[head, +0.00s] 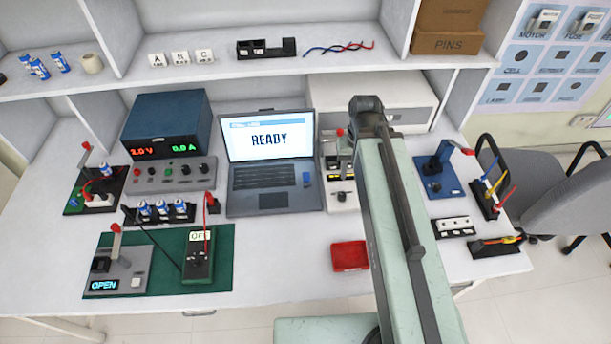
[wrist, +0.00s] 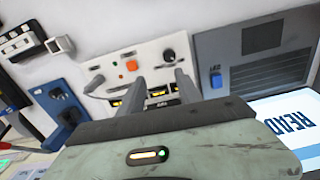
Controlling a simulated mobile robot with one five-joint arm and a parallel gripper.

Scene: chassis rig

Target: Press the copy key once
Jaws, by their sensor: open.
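The laptop (head: 272,135) stands open in the middle of the bench, with READY on its screen. A small blue key (head: 306,178) sits at the right of its keyboard. In the wrist view this blue key (wrist: 215,81) lies on the laptop's grey base (wrist: 230,50), with small lettering beside it that I cannot read. My gripper (wrist: 159,92) is open and empty. Its two fingers lie left of the blue key in the wrist view, apart from it, in front of a pale control panel (wrist: 125,82). In the head view my arm hides the fingers.
The pale panel carries an orange button (wrist: 131,65), a knob and a lever. A blue lever fixture (wrist: 62,105) stands farther left. In the head view a red tray (head: 349,256) lies near the front. A battery rack (head: 160,214) and a green mat (head: 222,275) lie to the left.

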